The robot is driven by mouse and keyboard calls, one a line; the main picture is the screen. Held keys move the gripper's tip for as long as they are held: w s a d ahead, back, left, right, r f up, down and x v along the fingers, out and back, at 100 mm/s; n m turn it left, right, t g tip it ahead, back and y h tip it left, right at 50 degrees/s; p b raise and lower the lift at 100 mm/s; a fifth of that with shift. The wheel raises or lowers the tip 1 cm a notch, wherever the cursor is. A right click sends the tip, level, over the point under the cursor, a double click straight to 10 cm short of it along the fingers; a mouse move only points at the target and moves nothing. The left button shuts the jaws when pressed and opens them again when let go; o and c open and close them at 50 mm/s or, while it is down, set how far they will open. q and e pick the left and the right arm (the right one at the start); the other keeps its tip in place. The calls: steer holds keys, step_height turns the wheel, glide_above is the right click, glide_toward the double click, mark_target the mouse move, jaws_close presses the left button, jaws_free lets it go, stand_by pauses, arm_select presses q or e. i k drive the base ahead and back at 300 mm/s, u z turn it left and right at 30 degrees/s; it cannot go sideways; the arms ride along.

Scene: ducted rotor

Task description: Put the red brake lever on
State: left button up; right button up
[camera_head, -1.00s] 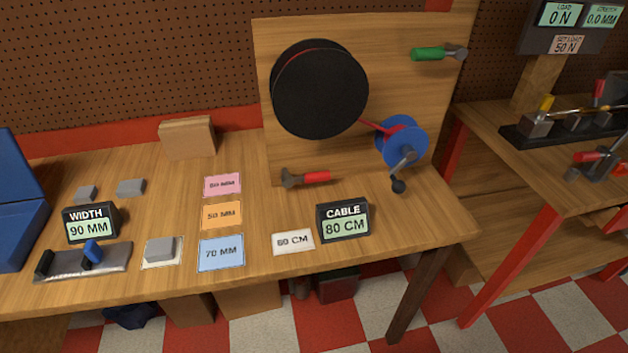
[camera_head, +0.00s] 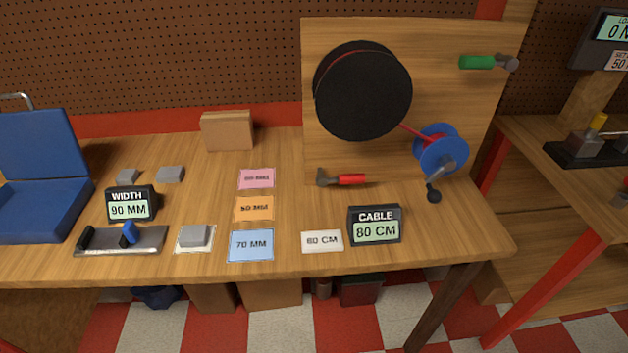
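The red brake lever (camera_head: 350,179) has a red grip and a dark grey head at its left end. It lies level at the lower left of the upright wooden board, and I cannot tell if it is fixed to the board. A green-handled lever (camera_head: 477,62) sticks out at the board's upper right. A large black disc (camera_head: 362,91) is on the board, with a red cable running from it to a blue reel (camera_head: 456,152) with a dark crank. Neither of my grippers is in view.
The bench holds a WIDTH display (camera_head: 131,204) reading 90 MM, a CABLE display (camera_head: 375,225) reading 80 CM, coloured cards, grey blocks, a sliding gauge (camera_head: 110,241) and a wooden block (camera_head: 228,131). A blue folded case (camera_head: 40,180) stands at the left. A second bench (camera_head: 560,190) is right.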

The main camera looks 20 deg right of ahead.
mark_target(344, 179)
steer(key=u, duration=2.8)
steer(key=k, duration=1.95)
steer(key=z, duration=2)
